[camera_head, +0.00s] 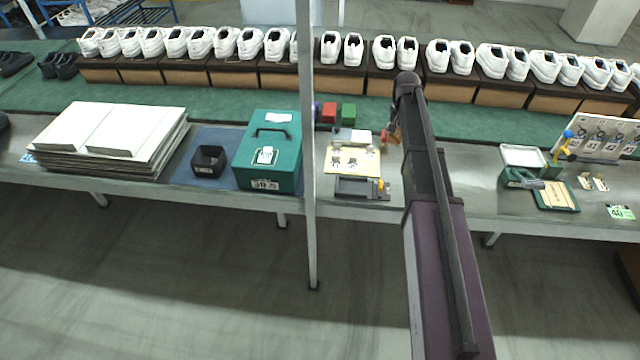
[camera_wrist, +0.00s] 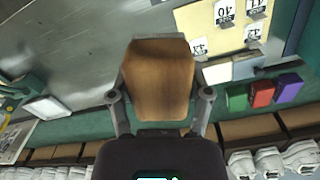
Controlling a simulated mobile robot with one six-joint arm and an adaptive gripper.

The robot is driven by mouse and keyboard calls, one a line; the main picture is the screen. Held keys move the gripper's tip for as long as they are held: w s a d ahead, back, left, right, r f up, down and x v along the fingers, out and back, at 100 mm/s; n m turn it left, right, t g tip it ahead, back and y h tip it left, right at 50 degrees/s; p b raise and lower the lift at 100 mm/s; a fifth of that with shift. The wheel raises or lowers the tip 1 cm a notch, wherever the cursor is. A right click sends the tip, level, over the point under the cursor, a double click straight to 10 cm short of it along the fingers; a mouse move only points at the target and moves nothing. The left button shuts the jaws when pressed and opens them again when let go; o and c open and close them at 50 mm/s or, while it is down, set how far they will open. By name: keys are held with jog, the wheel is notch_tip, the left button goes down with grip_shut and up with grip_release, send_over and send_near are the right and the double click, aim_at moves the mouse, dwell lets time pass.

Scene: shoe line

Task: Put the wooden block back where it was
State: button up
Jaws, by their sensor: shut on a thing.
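The wooden block (camera_wrist: 158,80) is brown with visible grain and sits between the two fingers of my gripper (camera_wrist: 160,97) in the wrist view. The fingers close on it from both sides. In the head view a small orange-brown part of the block (camera_head: 394,136) shows beside my gripper (camera_head: 388,133), partly hidden by my arm. It is over the back part of the metal table, right of the cream card board (camera_head: 368,167). I cannot tell how high the block is above the table.
Purple, red (camera_head: 329,112) and green (camera_head: 348,113) blocks stand behind the card board. A dark tray (camera_head: 352,188) lies in front of it. A green box (camera_head: 270,150) and a post stand left. Bare table (camera_head: 460,175) lies right of my arm. Shoes on boxes line the back.

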jog(key=shift+a, duration=0.25)
jog(key=a+f+n+b, duration=0.4)
jog(key=a+f+b, duration=0.3)
jog(key=a, duration=0.5)
jog(key=n+b, duration=0.4)
jog(key=b, duration=0.1)
send_over(323, 186)
notch_tip(323, 186, down, 5)
jog(key=shift+s+r, duration=0.1)
jog(key=shift+r, duration=0.1)
jog(key=shift+f, duration=0.1)
notch_tip(323, 186, down, 6)
jog(key=b, duration=0.6)
jog(key=shift+f+b, duration=1.8)
jog(key=shift+f, duration=0.1)
jog(key=shift+f, duration=0.15)
